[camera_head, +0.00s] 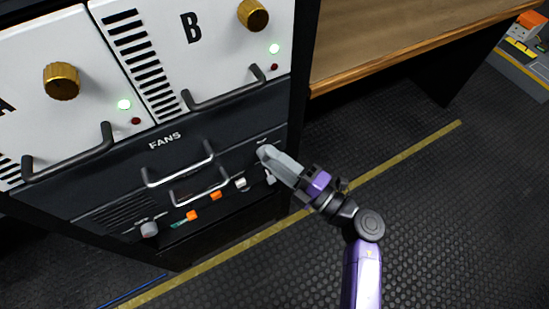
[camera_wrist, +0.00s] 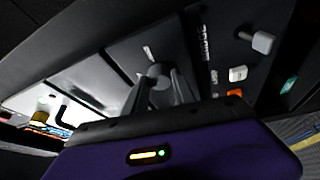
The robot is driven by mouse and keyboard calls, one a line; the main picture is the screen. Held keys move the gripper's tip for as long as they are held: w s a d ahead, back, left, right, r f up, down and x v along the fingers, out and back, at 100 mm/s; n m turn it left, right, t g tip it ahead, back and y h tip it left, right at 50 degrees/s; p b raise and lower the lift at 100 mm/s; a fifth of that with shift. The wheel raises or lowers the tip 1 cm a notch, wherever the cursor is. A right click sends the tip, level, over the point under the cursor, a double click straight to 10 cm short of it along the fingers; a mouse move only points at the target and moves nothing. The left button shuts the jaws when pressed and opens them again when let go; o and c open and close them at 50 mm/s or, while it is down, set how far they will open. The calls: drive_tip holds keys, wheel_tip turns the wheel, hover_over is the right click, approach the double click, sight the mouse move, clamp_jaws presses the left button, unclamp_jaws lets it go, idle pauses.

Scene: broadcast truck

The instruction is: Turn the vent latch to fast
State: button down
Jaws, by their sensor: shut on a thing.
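The dark FANS panel (camera_head: 120,185) sits below two white rack units in the head view. My gripper (camera_head: 266,153) reaches in from the right, its fingertips at the panel's upper right. In the wrist view my gripper (camera_wrist: 160,90) has its two fingers on either side of a grey rounded latch (camera_wrist: 157,70) and is shut on it. In the head view the fingers hide most of this latch. Small white marks show on the panel beside it, too small to read. I cannot tell which mark the latch points at.
Metal handles (camera_head: 180,168) stand out from the panel left of my gripper. Below are an orange button (camera_head: 192,215), a white button (camera_head: 240,184) and a grey knob (camera_head: 149,229). A wooden bench (camera_head: 400,40) is at the right, with open floor below it.

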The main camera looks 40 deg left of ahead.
drive_tip(key=c, duration=1)
unclamp_jaws()
drive_tip(key=shift+c, duration=0.2)
drive_tip(key=shift+d, duration=0.1)
drive_tip(key=d, duration=0.7)
drive_tip(key=shift+d+f, duration=0.25)
drive_tip(key=shift+f, duration=0.2)
drive_tip(key=shift+w, duration=0.1)
